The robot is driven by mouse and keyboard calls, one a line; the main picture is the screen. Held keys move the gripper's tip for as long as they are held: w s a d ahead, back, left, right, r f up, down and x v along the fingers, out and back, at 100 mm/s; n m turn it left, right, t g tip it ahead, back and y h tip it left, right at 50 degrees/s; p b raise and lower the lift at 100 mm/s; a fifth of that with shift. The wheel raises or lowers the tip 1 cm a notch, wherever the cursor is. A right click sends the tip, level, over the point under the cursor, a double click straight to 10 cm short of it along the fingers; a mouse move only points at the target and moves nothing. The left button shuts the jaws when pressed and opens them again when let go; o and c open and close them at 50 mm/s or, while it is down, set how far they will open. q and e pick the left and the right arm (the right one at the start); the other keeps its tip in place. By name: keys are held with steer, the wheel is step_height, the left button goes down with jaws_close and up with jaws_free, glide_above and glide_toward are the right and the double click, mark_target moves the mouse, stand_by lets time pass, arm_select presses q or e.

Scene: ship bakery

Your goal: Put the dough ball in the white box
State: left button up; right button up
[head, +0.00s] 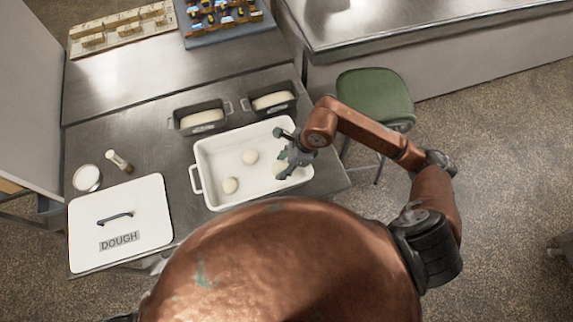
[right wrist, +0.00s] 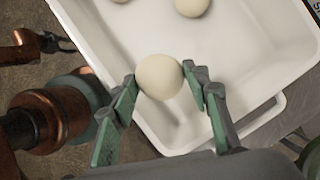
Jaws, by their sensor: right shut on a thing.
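The white box (head: 205,156) is a shallow open tray with handles, on the steel table. Two pale dough balls lie on its floor, one near the middle (head: 250,156) and one near the front left (head: 230,185). My right gripper (head: 287,160) is at the box's right end, its fingers shut on another dough ball (right wrist: 159,76). This ball also shows in the head view (head: 278,168), partly covered by the gripper. I cannot tell whether it touches the box floor. My left gripper (right wrist: 58,42) seems to show small at the right wrist view's left edge; its jaws are unclear.
A white lid marked DOUGH (head: 120,220) lies left of the box. Two loaf pans with dough (head: 200,118) (head: 272,101) stand behind it. A jar (head: 88,178) and a shaker (head: 119,161) stand at left. A green stool (head: 375,95) is at right.

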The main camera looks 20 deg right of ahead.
steer(key=f, duration=0.1)
steer(key=w+d+f, duration=0.2)
steer(key=f, duration=0.1)
steer(key=shift+w+d, duration=0.1)
steer(key=shift+w+d+f+p, duration=0.15)
steer(key=shift+f+p, duration=0.15)
steer(key=shift+f, duration=0.7)
steer(key=shift+w+d+f+p, duration=0.15)
steer(key=shift+f+p, duration=0.1)
steer(key=shift+f, duration=0.75)
steer(key=o, duration=1.2)
steer(key=shift+f, duration=0.1)
steer(key=b+v, duration=0.1)
steer(key=v, duration=1.1)
